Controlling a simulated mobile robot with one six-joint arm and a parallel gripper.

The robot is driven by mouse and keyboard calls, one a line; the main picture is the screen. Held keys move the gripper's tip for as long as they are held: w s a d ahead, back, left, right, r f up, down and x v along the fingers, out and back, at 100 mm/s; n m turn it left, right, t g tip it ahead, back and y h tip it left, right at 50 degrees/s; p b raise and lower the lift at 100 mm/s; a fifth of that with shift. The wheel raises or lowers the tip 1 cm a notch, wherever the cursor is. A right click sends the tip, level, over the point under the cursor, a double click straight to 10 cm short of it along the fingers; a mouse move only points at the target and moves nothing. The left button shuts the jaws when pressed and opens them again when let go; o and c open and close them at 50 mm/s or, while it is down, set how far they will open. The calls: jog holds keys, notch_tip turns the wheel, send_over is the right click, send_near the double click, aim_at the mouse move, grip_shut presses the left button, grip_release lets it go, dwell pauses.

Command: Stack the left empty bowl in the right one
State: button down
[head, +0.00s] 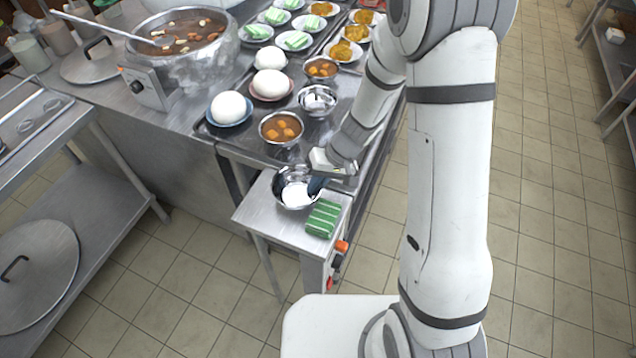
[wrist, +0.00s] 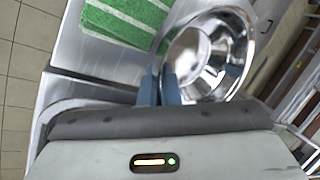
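A shiny steel bowl (head: 291,197) stands on the small steel side table, and it also shows in the wrist view (wrist: 232,62). It looks empty, with a pale bottom. My gripper (head: 317,186) is at its right rim in the head view. In the wrist view my two blue fingers (wrist: 160,88) are close together at the bowl's near rim, seemingly pinching its wall. I make out only one bowl on this table; I cannot tell whether a second is nested in it.
A green striped cloth (head: 323,218) lies beside the bowl. A large stockpot (head: 190,62) stands at the back left.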

jog(key=shift+f, duration=0.15)
jog(key=c, duration=1.6)
grip_release()
jog(key=shift+c, duration=0.2)
